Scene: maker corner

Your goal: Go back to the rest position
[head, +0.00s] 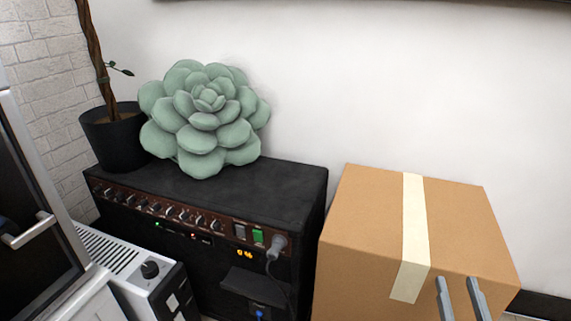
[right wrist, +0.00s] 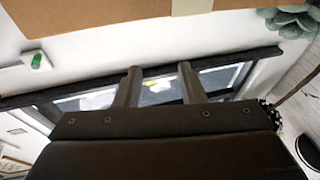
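My right gripper (head: 457,281) is at the lower right of the head view, in front of the cardboard box (head: 372,215). Its two grey fingers stand apart with nothing between them. In the right wrist view the same gripper (right wrist: 158,70) shows two separate fingers with an empty gap. My left gripper is not in the head view.
A black amplifier (head: 285,182) with a large green succulent (head: 205,115) on top stands left of the box. A dark plant pot (head: 115,140) and a white device with a knob (head: 125,265) are further left. A white wall is behind.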

